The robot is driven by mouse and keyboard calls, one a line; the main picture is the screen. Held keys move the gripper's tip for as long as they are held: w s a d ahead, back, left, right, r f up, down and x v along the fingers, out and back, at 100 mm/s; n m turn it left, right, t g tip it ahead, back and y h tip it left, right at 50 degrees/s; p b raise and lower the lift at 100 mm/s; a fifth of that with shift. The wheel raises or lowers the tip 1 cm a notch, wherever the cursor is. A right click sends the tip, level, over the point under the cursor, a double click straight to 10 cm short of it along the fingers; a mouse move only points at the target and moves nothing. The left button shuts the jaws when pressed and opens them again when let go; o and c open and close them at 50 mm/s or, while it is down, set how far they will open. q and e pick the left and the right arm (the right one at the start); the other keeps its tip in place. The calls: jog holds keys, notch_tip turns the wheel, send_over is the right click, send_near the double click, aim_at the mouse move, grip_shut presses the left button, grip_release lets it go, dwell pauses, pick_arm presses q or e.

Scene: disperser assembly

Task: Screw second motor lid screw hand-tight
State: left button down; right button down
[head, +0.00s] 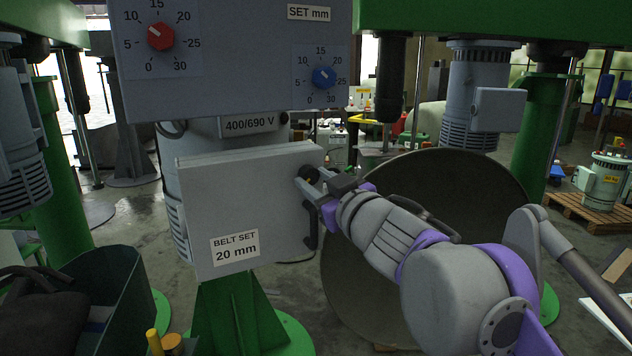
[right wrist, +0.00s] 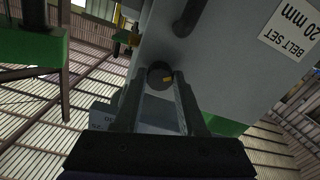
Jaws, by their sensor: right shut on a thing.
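The motor lid (head: 245,190) is a light grey, upright panel with a label reading "BELT SET 20 mm". A round black screw knob (head: 308,173) sits at the lid's upper right edge. My right gripper (head: 311,184) reaches it from the right and is shut on it. The lid (right wrist: 225,80) fills the right part of that view. The first lid screw cannot be made out. My left gripper is not in view.
A black handle (head: 311,228) is on the lid's right edge, below the knob. A grey control box (head: 230,90) with red and blue dials overhangs the lid. A large round vessel (head: 365,290) stands behind my right arm. A dark green bin (head: 125,290) is at lower left.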

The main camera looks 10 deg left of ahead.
jog(key=shift+c, duration=2.4)
grip_release()
jog(key=b+v, duration=0.1)
jog(key=v, duration=0.9)
jog(key=shift+s+d, duration=0.25)
jog(key=shift+s, duration=0.05)
